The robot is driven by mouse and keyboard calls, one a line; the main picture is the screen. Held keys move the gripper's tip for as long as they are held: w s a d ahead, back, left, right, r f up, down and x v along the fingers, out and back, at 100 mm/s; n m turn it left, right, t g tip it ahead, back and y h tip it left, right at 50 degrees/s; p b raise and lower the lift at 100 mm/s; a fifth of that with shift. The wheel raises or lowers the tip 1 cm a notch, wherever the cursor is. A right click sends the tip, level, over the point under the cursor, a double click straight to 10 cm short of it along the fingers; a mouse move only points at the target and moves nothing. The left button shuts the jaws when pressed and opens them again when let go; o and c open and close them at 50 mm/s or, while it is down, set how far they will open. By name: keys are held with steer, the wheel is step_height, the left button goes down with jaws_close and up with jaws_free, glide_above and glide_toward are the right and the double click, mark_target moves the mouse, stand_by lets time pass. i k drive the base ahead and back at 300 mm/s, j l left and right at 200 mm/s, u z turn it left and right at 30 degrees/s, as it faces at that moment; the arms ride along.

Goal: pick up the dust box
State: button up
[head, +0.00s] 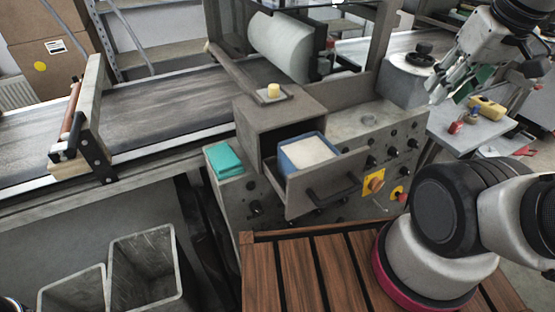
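A blue box (292,162) with a pale, whitish top or filling sits in an open grey drawer (325,196) below the machine's housing. It may be the dust box; no label on it can be read. Its lower part is hidden by the drawer walls. My gripper (440,92) is at the upper right, above a grey side table and well apart from the blue box. It is seen from the side, and its finger gap is not clear. No held object can be made out.
A teal folded cloth or pad (224,161) lies left of the drawer. Two grey open bins (144,268) stand at lower left. A conveyor belt (170,105) runs behind. The side table (455,135) holds a yellow item (487,108). Knobs (375,183) cover the panel right of the drawer.

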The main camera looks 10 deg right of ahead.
mark_target(296, 154)
steer(key=j+z, duration=0.2)
steer(key=j, duration=0.25)
steer(key=k+j+z, duration=0.15)
steer(key=j, duration=0.3)
steer(key=k+j+z, duration=0.1)
steer(key=z, duration=0.4)
steer(key=k+j+z, duration=0.1)
steer(key=j+z, duration=0.15)
steer(key=z, duration=0.2)
steer(key=k+j+z, duration=0.1)
steer(key=j+z, duration=0.3)
